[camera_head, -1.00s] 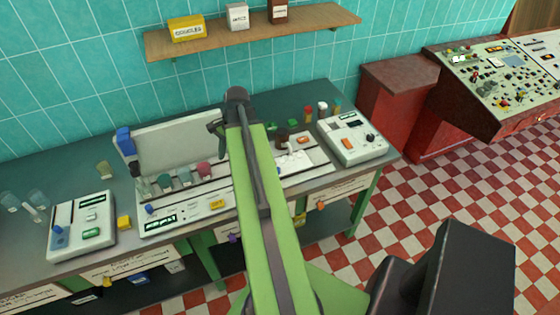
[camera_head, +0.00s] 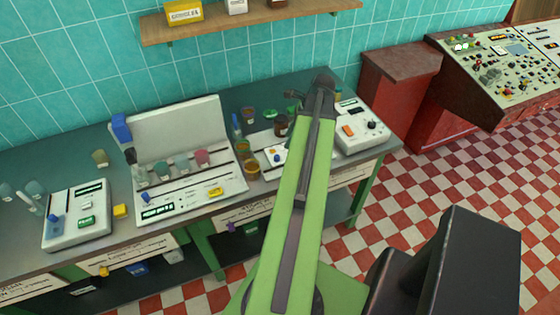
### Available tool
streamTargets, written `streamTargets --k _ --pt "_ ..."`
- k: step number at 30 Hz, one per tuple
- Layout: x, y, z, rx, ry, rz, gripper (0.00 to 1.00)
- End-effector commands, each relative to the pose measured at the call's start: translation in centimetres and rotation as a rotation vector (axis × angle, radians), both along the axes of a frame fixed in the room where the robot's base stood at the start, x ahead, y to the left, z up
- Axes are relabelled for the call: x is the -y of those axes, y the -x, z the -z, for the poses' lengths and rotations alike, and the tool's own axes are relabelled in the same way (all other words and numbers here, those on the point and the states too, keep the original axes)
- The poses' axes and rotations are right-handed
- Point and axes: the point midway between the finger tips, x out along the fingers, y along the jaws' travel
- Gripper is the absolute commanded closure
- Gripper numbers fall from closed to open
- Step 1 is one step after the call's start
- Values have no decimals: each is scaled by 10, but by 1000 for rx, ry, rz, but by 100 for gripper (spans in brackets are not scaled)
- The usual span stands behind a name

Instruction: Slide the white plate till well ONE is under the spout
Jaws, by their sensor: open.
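A white plate (camera_head: 265,136) lies on the dark bench right of the middle, partly hidden behind my green arm. Small items sit on or close to it, among them a dark brown jar (camera_head: 281,125). Its wells and their numbers are too small to make out. I cannot pick out the spout with certainty. My gripper (camera_head: 292,97) is at the far end of the arm, above the back of the bench and beyond the plate. Its jaws are open, small and partly hidden by the arm; nothing shows between them.
A white device with a raised lid (camera_head: 180,122) holds several jars left of the plate. A smaller white device (camera_head: 76,218) stands far left, another (camera_head: 361,128) at right. Amber cups (camera_head: 251,166) stand near the plate's left. A shelf (camera_head: 250,22) hangs above.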

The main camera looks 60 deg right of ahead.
Motion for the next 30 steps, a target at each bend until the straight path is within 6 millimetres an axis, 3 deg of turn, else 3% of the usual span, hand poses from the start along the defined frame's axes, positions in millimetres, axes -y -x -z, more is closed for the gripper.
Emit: streamTargets --k 1,12,18,26,30 --pt "-3 -4 22 0 0 -1 57" --pt "-15 -30 88 0 0 -2 57" --pt "-18 -36 99 0 0 -2 57" --pt "-19 -37 98 0 0 -1 57" --pt "-19 -37 98 0 0 -1 71"
